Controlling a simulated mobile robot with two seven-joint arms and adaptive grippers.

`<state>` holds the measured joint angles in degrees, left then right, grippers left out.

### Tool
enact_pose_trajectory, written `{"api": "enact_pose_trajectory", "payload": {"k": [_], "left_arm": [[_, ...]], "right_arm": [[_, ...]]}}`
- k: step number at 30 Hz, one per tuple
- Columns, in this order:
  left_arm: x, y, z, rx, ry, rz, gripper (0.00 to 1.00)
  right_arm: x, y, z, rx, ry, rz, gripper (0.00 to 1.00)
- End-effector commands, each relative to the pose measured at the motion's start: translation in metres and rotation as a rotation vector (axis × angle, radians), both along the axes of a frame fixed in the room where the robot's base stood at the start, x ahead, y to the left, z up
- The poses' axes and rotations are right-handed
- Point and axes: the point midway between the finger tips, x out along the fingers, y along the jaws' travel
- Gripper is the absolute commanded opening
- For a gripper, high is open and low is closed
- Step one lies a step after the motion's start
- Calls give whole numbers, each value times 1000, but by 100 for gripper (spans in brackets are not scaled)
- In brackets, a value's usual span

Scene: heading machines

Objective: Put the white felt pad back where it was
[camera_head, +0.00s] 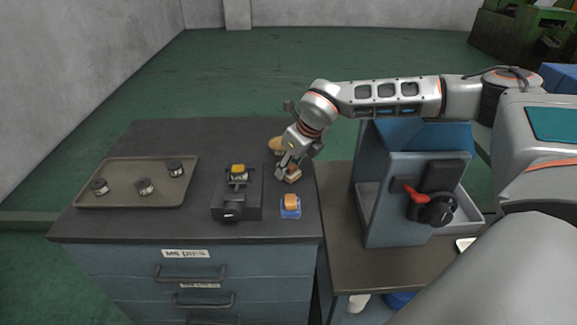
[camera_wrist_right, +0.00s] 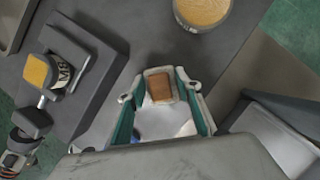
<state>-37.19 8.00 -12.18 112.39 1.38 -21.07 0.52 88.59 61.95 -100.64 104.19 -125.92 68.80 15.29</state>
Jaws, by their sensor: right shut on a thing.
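My right gripper (camera_head: 287,171) points down over the right part of the dark cabinet top and is shut on the white felt pad (camera_head: 293,174), a small pale block with a brown top. In the right wrist view the pad (camera_wrist_right: 160,87) sits between the teal-lined fingers of my right gripper (camera_wrist_right: 160,86), its brown top inside a cream rim. It is low over the cabinet top; I cannot tell whether it touches. My left gripper is not in view.
A blue pad with an orange top (camera_head: 290,206) stands nearer me. A round tan-topped thing (camera_head: 277,144) is just behind the gripper. A dark fixture (camera_head: 236,201) stands left, then a tray (camera_head: 125,198) with three small metal parts. A grey-blue machine (camera_head: 390,190) stands right.

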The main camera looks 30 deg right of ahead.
Motion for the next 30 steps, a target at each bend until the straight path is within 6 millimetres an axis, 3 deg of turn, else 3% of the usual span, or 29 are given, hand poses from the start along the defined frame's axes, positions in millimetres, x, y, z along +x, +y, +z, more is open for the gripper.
{"api": "enact_pose_trajectory", "payload": {"k": [10,11,12,13,23,30], "left_arm": [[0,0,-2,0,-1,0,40],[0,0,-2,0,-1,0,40],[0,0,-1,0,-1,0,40],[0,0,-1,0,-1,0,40],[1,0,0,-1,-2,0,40],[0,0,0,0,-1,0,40]], "right_arm": [[0,0,-4,0,0,-1,17],[0,0,-3,0,0,0,39],[0,0,-3,0,0,0,50],[0,0,-3,0,0,0,51],[0,0,-1,0,-1,0,51],[-8,-3,23,2,-4,-1,51]]}}
